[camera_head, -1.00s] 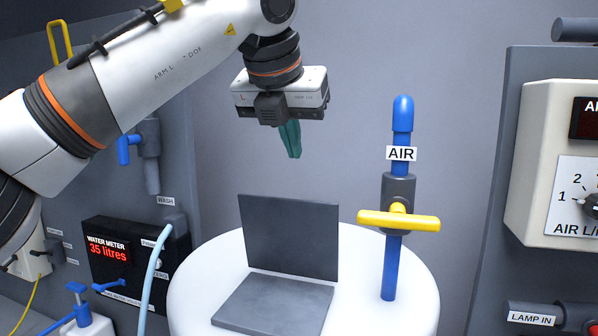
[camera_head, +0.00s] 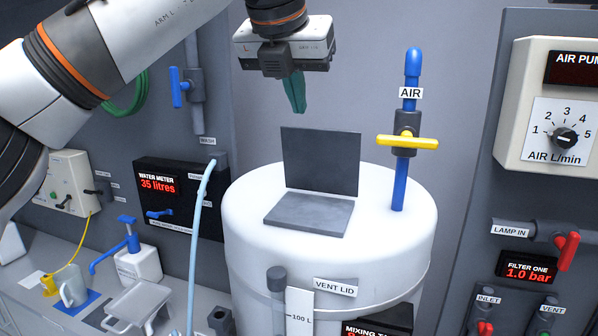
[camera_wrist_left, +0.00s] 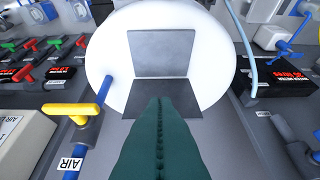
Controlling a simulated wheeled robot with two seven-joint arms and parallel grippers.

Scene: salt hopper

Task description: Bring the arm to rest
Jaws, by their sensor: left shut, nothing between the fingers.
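My left gripper (camera_head: 299,108) hangs in the air above the white tank's top, with its teal fingers closed together and nothing between them. It also shows in the left wrist view (camera_wrist_left: 157,105), fingers together, pointing toward the tank top. The left arm (camera_head: 130,50) comes in from the upper left. Below the fingers is the tank's grey lid (camera_head: 320,162), standing open and upright beside a dark square opening or plate (camera_head: 308,214). The gripper is apart from both. My right gripper is not in view.
The white tank (camera_head: 260,250) stands in the middle. A blue AIR pipe (camera_head: 399,185) with a yellow valve handle (camera_head: 420,141) rises at its right. A water meter (camera_head: 160,184) reading 35 litres and a pale blue hose (camera_head: 197,250) are left. An air pump panel (camera_head: 560,90) is right.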

